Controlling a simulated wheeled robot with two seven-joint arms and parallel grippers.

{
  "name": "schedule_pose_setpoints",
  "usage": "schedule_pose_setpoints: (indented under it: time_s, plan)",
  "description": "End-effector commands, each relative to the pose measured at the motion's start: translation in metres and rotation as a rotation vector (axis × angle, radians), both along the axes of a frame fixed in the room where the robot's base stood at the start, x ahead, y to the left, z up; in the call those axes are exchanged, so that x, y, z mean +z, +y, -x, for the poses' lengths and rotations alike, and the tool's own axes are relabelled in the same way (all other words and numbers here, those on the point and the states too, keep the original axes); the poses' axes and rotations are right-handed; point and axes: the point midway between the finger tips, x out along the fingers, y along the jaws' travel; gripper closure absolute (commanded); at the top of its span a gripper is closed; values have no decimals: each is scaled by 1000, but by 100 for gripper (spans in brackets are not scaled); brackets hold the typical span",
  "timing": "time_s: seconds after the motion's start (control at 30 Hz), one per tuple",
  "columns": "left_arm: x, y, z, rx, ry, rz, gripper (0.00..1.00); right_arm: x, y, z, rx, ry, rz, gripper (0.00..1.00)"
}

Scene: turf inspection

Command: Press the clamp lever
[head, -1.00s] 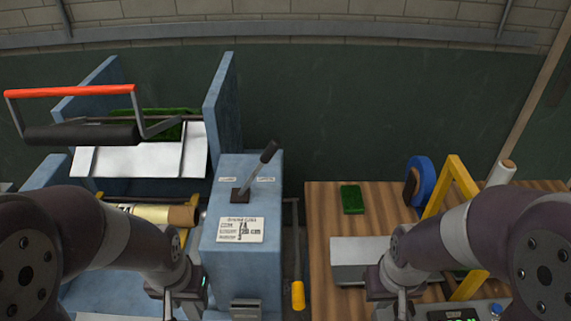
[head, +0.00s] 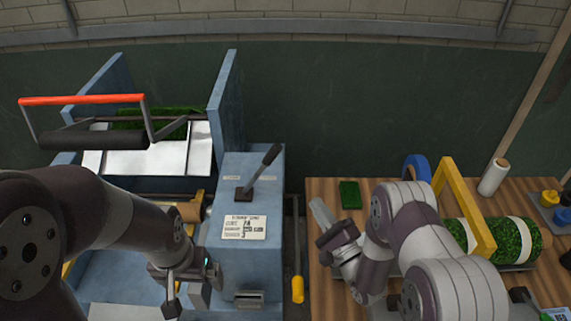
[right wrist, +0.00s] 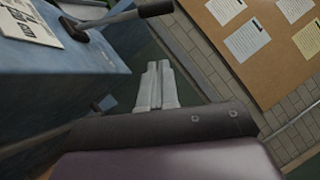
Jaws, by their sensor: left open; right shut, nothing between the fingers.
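The clamp lever (head: 264,168) is a grey rod with a dark grip, tilted up to the right on top of the blue machine housing (head: 233,268). It also shows in the right wrist view (right wrist: 128,16), at the top, above and left of my fingers. My right gripper (head: 318,207) is shut and empty, over the left part of the wooden table, right of the housing and apart from the lever. Its closed fingers show in the right wrist view (right wrist: 157,72). My left gripper (head: 186,300) is open, low in front of the housing's left side; its fingers show only partly.
A red-topped frame (head: 82,99) with a black roller stands at the left. A yellow-handled tool (head: 297,288) lies between housing and wooden table (head: 318,190). The table bears a green turf piece (head: 349,195), a yellow frame (head: 470,205) and a turf roll (head: 512,240).

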Motion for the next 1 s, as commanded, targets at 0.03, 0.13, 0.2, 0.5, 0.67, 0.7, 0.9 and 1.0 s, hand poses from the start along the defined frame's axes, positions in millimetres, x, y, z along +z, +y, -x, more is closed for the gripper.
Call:
schedule_pose_setpoints:
  time_s: [0.03, 0.13, 0.2, 0.5, 0.67, 0.7, 0.9, 1.0]
  plan:
    - [0, 0, 0, 0, 0, 0, 0, 0, 0, 0, 0, -1, -1, 100]
    - [-1, 0, 0, 0, 0, 0, 0, 0, 0, 0, 0, 0, 1, 100]
    - [0, 0, 0, 0, 0, 0, 0, 0, 0, -1, -1, 0, 2, 100]
    - [19, 0, 0, 0, 0, 0, 0, 16, 17, -30, 0, -4, 5, 100]
    - [34, 0, 0, 0, 0, 0, 0, 26, 35, -59, -1, -3, 4, 100]
    - [37, 0, 0, 0, 0, 0, 0, 28, 39, -67, -1, -3, 4, 100]
    - [59, 0, 0, 0, 0, 0, 0, 43, 64, -87, 1, -1, 4, 100]
    - [65, 0, 0, 0, 0, 0, 0, 47, 74, -90, -1, -1, 5, 100]
